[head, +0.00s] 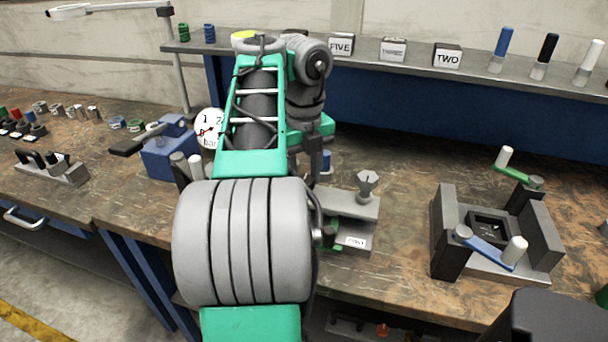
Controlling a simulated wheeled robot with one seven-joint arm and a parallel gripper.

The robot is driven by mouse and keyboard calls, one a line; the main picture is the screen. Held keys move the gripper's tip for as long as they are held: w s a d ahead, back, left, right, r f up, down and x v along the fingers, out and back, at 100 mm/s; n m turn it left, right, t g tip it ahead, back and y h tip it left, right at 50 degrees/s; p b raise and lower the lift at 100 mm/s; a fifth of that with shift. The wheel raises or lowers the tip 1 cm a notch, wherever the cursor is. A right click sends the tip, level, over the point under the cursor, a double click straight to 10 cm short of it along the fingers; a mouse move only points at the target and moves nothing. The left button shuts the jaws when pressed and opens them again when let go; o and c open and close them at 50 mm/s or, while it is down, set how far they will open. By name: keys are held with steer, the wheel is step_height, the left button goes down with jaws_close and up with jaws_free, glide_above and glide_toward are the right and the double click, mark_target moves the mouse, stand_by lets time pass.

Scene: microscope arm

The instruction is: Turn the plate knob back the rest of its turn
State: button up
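A grey, star-shaped knob (367,183) stands upright on a short stem at the right of a grey metal fixture (340,203). I take it for the plate knob. The fixture has a small white label (354,241) on its front and a green part low at its left. My arm covers the fixture's left side. My gripper (314,163) shows only as a dark sliver below my wrist, left of the knob and apart from it in the picture. Its fingertips are hidden behind my arm, so I cannot see whether it holds anything.
At the right stands a grey fixture (443,222) with a green-handled crank (517,174) and a blue-handled crank (487,249). A blue block (168,158) and a dial gauge (208,129) are left of my arm. Bare bench (408,225) lies right of the knob. A shelf (420,60) runs behind.

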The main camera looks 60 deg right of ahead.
jaws_close()
steer(key=shift+n, duration=0.4)
